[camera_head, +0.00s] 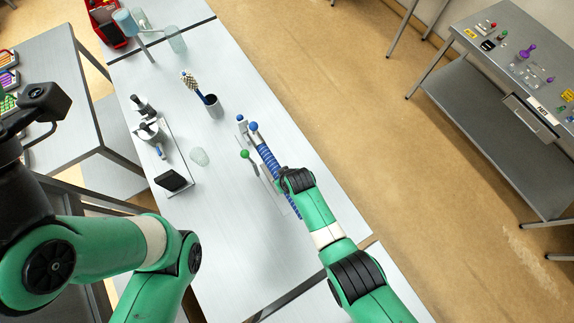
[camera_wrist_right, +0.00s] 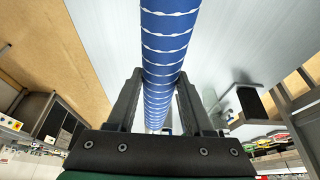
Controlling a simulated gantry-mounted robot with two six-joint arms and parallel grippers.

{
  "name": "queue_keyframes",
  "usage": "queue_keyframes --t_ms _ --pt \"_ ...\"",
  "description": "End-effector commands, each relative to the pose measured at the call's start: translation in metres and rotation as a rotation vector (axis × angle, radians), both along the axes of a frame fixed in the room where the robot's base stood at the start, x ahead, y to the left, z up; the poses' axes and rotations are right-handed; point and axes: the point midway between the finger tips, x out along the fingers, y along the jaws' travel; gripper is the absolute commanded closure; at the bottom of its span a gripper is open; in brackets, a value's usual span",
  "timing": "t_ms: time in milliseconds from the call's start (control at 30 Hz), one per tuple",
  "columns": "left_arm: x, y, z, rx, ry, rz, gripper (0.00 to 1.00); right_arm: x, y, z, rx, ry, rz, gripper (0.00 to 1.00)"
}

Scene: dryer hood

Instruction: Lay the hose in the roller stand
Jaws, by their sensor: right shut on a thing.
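The hose (camera_head: 267,157) is blue with white rings. It lies lengthwise along the right part of the bench in the head view. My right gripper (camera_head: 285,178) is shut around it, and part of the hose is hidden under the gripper. In the right wrist view the hose (camera_wrist_right: 165,45) runs between the two fingers. A low grey stand (camera_head: 269,186) with blue and green ball-tipped posts is beside and partly under the hose; I cannot tell whether the hose touches it. Dark parts of my left arm show at the left edge, but its fingertips cannot be made out.
The bench (camera_head: 225,220) is bare in front. A second table (camera_head: 480,45) stands far right.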

Motion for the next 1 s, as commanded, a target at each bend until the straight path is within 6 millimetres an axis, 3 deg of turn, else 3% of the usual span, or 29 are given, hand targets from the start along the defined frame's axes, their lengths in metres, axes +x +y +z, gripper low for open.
queue_keyframes --t_ms 133,367,1000 --pt "0.0 0.0 0.001 0.0 0.0 0.0 0.5 0.001 0.0 0.001 0.002 -0.006 -0.001 1.0" --pt "0.0 0.0 -0.014 0.0 0.0 0.0 0.5 0.001 0.0 -0.014 0.002 -0.006 -0.001 1.0" --pt "0.0 0.0 -0.084 0.0 0.0 0.0 0.5 0.001 0.0 -0.084 0.002 -0.006 -0.001 1.0"
